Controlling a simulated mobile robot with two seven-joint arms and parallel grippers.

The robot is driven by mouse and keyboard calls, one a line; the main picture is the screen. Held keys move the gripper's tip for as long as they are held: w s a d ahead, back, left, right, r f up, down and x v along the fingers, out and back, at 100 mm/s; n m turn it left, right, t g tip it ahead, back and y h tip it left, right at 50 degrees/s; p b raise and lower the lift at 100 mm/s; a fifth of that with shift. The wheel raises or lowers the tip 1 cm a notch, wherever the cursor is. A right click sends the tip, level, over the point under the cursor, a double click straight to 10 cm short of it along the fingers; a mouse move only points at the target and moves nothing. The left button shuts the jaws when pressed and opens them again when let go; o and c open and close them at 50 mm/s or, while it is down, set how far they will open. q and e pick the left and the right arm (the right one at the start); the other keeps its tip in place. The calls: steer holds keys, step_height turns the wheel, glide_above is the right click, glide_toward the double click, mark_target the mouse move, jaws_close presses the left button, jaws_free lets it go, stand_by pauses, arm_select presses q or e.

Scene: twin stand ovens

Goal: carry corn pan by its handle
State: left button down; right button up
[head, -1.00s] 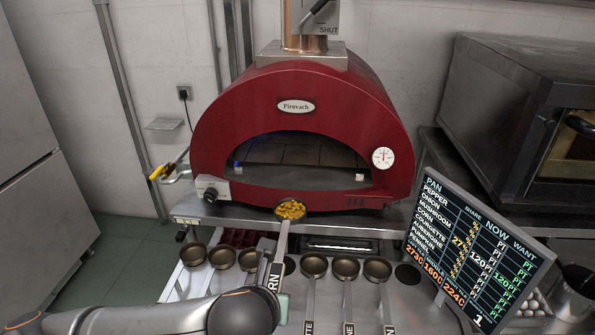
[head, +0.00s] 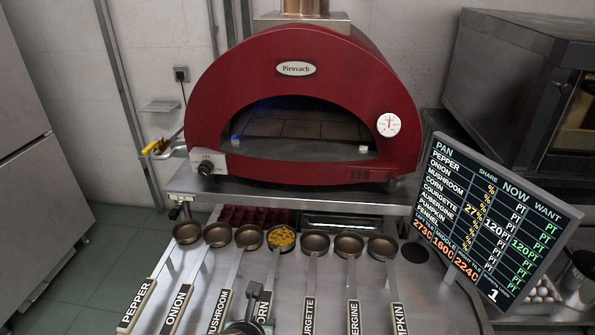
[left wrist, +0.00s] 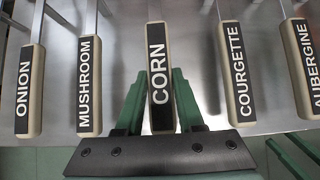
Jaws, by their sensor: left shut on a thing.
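The corn pan (head: 281,240) is a small round pan holding yellow corn. It is level with the row of pans, between the mushroom and courgette pans; I cannot tell whether it rests fully on the counter. Its long handle, labelled CORN (left wrist: 158,75), points toward me. My left gripper (head: 252,312) is at the near end of this handle, low in the head view. In the left wrist view its green fingers (left wrist: 159,92) stand on both sides of the CORN handle and are shut on it.
Pans with labelled handles, such as mushroom (left wrist: 89,85) and courgette (left wrist: 236,70), lie close on both sides. The red oven (head: 300,100) stands behind with its mouth open. A screen (head: 490,225) stands at the right. An empty round hole (head: 415,253) ends the row.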

arm_select(q)
steer(key=shift+f, duration=0.2)
stand_by(0.3)
steer(key=shift+c, duration=2.2)
jaws_free()
steer(key=shift+f, duration=0.15)
steer(key=p+v, duration=0.2)
steer(key=v, duration=1)
steer(key=shift+s+r, duration=0.2)
